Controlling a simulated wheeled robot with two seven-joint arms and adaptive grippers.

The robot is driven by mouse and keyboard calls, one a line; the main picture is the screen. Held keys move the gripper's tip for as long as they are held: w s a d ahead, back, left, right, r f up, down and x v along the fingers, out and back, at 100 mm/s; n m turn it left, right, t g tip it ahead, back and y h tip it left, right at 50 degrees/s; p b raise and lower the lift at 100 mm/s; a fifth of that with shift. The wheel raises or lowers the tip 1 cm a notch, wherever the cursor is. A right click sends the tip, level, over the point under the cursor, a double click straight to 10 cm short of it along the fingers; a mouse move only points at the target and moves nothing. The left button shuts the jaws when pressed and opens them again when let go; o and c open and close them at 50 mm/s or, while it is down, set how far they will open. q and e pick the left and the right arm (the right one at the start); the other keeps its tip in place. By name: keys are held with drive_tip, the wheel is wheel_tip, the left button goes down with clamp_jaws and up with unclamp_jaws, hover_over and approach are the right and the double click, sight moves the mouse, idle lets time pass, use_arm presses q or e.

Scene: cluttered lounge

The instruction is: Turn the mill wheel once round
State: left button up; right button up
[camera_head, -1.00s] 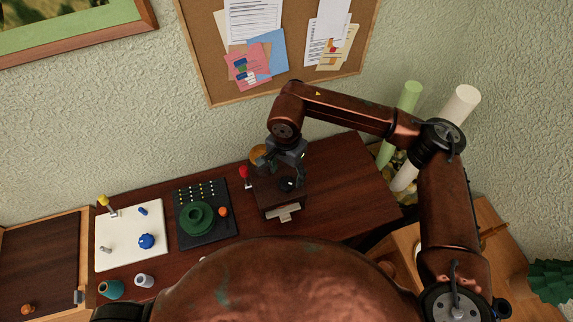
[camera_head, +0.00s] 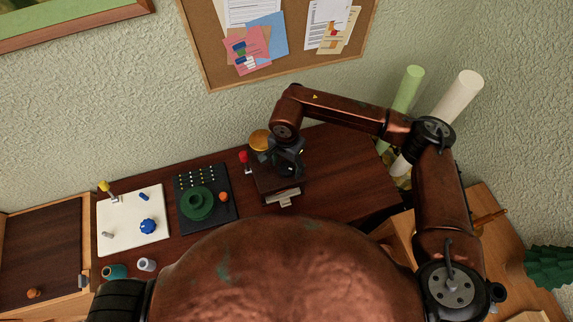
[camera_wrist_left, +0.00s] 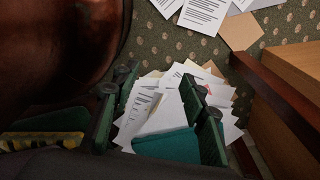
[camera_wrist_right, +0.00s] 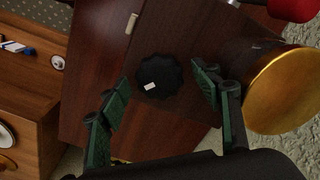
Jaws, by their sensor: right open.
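The mill is a dark wooden box (camera_head: 268,187) on the sideboard, with a pale drawer front at its near side. Its wheel is a black scalloped disc (camera_wrist_right: 158,76) with a white mark, lying on the box top. In the head view my right gripper (camera_head: 291,168) is over the box and mostly hides the wheel. In the right wrist view my right gripper (camera_wrist_right: 163,95) is open, one finger on each side of the wheel, with gaps. My left gripper (camera_wrist_left: 158,118) is open and empty above papers and a teal object on the floor, away from the mill.
A red knob (camera_head: 243,156) and a gold-topped cylinder (camera_head: 259,139) stand close beside the mill. A black panel (camera_head: 223,178) with a green dial and a white panel (camera_head: 131,236) lie to the left. The sideboard top (camera_head: 340,165) is bare to the right.

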drive_tip(key=c, duration=1.2)
use_arm(q)
drive_tip(key=shift+s+f, duration=0.1)
drive_tip(key=shift+s, duration=0.55)
use_arm(e)
drive_tip(key=shift+o, duration=0.2)
use_arm(q)
drive_tip(key=shift+f, duration=0.15)
use_arm(e)
drive_tip(key=shift+m, duration=0.3)
